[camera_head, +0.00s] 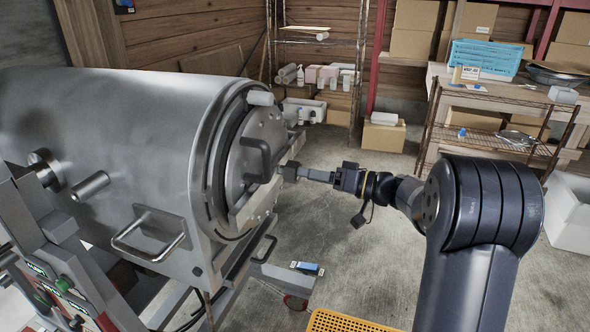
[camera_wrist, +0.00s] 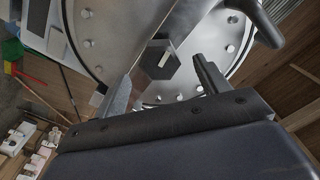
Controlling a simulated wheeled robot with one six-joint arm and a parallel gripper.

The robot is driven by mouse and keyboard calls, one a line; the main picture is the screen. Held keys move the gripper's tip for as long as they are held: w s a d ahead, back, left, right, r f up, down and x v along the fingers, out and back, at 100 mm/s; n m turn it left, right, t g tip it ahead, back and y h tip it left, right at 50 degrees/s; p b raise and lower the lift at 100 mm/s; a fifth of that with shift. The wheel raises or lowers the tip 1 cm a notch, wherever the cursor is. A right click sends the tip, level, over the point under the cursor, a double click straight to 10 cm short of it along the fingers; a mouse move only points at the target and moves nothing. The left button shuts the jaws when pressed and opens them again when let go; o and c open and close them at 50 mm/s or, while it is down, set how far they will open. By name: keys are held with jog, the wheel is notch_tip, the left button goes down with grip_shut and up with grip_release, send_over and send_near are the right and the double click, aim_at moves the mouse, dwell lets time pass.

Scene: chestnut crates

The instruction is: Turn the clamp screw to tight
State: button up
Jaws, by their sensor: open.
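A large steel drum-shaped vessel (camera_head: 110,140) has a round door (camera_head: 262,135) on its right end, with a dark handle. In the wrist view, the clamp screw (camera_wrist: 157,64) is a dark hexagonal head with a pale mark line, standing at the middle of the door's flat crossbar. My gripper (camera_head: 290,172) reaches in from the right, close to the door. In the wrist view my gripper (camera_wrist: 160,78) is open, with one finger to each side below the screw head. I see no contact with the screw. In the head view I cannot make out the screw clearly.
A wire shelf with a table (camera_head: 490,120) stands at the right, holding a blue crate (camera_head: 485,58). A yellow basket (camera_head: 345,322) is at the front on the floor side. A bent tube handle (camera_head: 150,240) sticks out from the vessel. Concrete floor between is mostly clear.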

aim_at(294, 172)
jog(key=x, duration=0.5)
jog(key=shift+p, duration=0.35)
jog(key=c, duration=1)
jog(key=shift+o, duration=0.2)
